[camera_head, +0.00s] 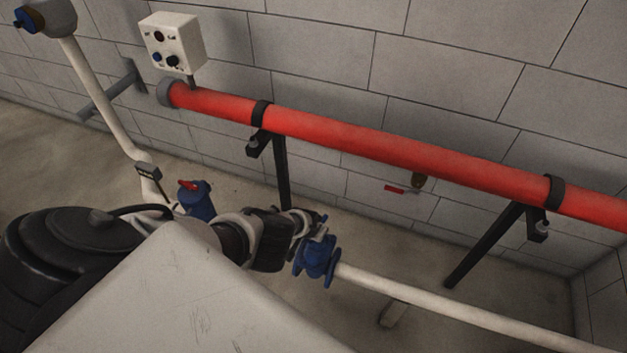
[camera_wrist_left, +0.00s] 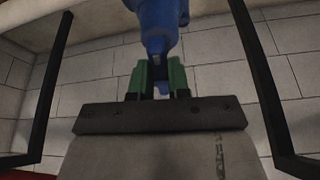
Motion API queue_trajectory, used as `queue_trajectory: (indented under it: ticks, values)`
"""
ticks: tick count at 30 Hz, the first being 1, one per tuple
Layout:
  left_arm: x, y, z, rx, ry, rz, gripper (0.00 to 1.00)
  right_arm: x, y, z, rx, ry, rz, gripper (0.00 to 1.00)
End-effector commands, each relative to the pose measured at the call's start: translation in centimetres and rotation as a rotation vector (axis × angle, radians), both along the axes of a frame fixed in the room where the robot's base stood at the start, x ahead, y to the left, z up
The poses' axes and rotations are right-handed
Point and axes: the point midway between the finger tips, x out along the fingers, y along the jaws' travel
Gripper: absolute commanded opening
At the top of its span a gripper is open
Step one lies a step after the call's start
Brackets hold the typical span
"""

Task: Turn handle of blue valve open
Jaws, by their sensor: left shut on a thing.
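The blue valve (camera_head: 317,258) sits on a white pipe at the lower middle of the head view. My left gripper (camera_head: 317,226) is right at it, coming in from the left. In the left wrist view a blue valve part (camera_wrist_left: 158,22) comes down from the top edge. The green fingers of my left gripper (camera_wrist_left: 161,80) are shut on a narrow part just below it, taken as the valve handle. The fingers and valve hide most of that part, so its angle cannot be told. My right gripper is not in view.
A red pipe (camera_head: 400,154) on black brackets runs along the block wall. Another blue fitting with a red top (camera_head: 195,202) stands behind my arm. A white control box (camera_head: 173,42) is at upper left. The white pipe (camera_head: 440,305) runs low to the right.

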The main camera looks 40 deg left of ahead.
Motion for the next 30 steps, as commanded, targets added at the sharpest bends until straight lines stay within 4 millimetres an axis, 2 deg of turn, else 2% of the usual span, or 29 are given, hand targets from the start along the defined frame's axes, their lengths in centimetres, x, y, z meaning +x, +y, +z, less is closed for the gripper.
queue_trajectory:
  ticks: [12, 13, 18, 30]
  values:
    - [-0.38, -0.35, -0.28, -0.006, 0.009, 0.004, 0.0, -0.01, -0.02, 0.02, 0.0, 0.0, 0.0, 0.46]
    - [-0.38, -0.35, -0.28, -0.006, 0.009, 0.004, 0.18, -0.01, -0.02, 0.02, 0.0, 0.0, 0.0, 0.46]
    - [-0.24, -0.23, -0.18, -0.004, 0.006, 0.005, 0.43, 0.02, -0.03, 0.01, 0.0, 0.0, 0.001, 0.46]
    - [-0.17, -0.08, 0.43, -0.002, 0.001, 0.007, 0.43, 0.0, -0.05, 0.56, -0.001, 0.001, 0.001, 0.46]
